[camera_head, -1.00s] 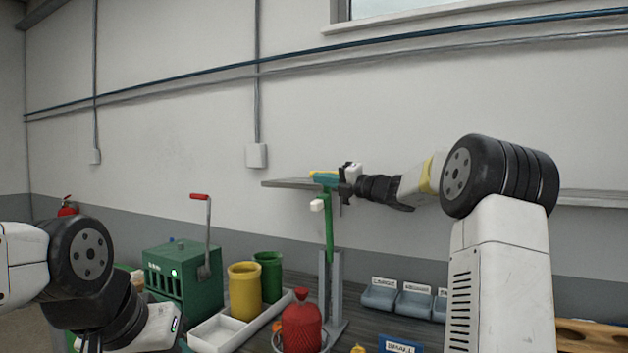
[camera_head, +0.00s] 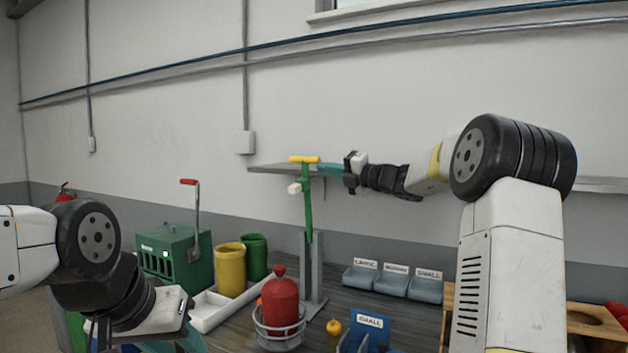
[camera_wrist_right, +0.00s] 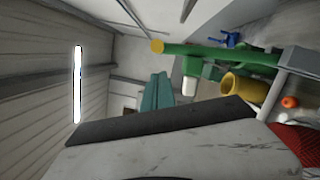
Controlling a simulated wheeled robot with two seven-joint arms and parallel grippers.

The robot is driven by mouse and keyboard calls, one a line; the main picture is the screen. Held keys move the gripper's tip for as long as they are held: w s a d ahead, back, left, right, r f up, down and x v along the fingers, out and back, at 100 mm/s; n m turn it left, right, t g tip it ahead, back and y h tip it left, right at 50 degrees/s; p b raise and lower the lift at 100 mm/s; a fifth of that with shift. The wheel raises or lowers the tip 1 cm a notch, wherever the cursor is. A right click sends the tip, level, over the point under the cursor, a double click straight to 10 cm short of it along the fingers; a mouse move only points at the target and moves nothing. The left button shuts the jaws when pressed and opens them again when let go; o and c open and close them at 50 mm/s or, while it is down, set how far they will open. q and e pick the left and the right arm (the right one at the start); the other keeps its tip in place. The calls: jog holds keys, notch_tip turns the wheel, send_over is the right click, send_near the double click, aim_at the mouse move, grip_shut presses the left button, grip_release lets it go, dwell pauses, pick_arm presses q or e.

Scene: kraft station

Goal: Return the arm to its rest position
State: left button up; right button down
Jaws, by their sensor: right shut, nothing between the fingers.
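My right gripper (camera_head: 330,169) is raised in the middle of the head view, its teal fingers together and empty. It sits just right of the yellow crossbar (camera_head: 304,159) on top of a green post (camera_head: 308,210), with the tips close to it. In the right wrist view my teal fingers (camera_wrist_right: 158,92) lie side by side, and the green post (camera_wrist_right: 215,53) runs to their right. My right arm reaches in from the right, well above the bench. My left gripper (camera_head: 188,341) is low at the left, partly cut off by the picture's bottom edge, so its opening is unclear.
Labelled grey bins (camera_head: 394,281) sit behind right. Open air lies above the bench.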

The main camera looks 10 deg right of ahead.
jog(key=s+a+f+n+g+h, duration=0.2)
jog(key=s+a+f+n+g, duration=0.15)
jog(key=s+n, duration=0.6)
jog(key=s+a+f+n+g+h, duration=0.25)
jog(key=s+a+f+n, duration=0.2)
jog(key=s+n, duration=0.45)
jog(key=s+d+f+n+h, duration=0.2)
jog(key=s+f+n, duration=0.2)
jog(key=s+n, duration=0.3)
jog(key=s+d+f+n+h, duration=0.2)
jog(key=s+d+f+n, duration=0.1)
jog(key=s+f+n, duration=0.2)
jog(key=s+d+f+n+g+h, duration=0.1)
jog(key=s+d+f+n+h, duration=0.1)
jog(key=s+n, duration=0.8)
notch_tip(320, 180, down, 3)
jog(key=shift+s+d+r+h, duration=0.2)
jog(key=shift+s+d+h, duration=0.15)
jog(key=shift+s+d, duration=0.35)
